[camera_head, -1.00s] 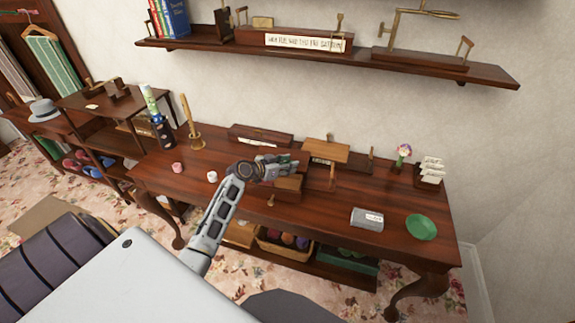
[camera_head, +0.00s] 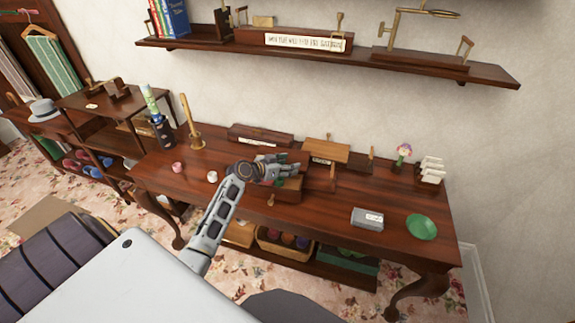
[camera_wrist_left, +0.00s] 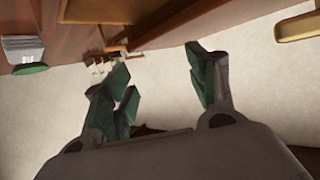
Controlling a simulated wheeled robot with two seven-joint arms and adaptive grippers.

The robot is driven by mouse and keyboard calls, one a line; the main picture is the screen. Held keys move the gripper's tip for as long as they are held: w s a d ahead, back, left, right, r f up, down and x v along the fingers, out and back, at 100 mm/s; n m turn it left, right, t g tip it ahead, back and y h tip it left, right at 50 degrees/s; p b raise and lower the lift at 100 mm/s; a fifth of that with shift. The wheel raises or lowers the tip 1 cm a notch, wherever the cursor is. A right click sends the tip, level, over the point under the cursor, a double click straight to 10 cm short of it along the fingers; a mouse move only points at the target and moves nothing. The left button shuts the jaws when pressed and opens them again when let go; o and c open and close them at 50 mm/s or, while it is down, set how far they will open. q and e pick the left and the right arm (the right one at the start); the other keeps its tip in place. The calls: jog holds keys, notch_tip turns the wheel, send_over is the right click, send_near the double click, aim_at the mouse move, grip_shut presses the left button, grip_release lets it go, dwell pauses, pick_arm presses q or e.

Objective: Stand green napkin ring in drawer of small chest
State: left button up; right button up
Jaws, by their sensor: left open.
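The small chest (camera_head: 320,176) stands on the long wooden table. Its drawer (camera_head: 285,195) appears pulled out, with a small knob at the front. My left gripper (camera_head: 290,165) is open just above the drawer and covers part of it. A small green patch (camera_head: 279,182) shows under the fingers, at the drawer; it may be the green napkin ring, but its shape and pose are too small to tell. In the left wrist view the fingers (camera_wrist_left: 165,90) are spread with green pads and nothing clear between them. My right gripper does not show.
A pink ring (camera_head: 177,167) and a white ring (camera_head: 212,176) stand left of the gripper. A candlestick (camera_head: 191,130) stands at the back left. A wall shelf (camera_head: 330,55) hangs above.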

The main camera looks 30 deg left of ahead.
pick_arm(q)
jog(key=v, duration=1.2)
jog(key=shift+r+b, duration=0.4)
jog(key=shift+r, duration=0.1)
dwell(0.6)
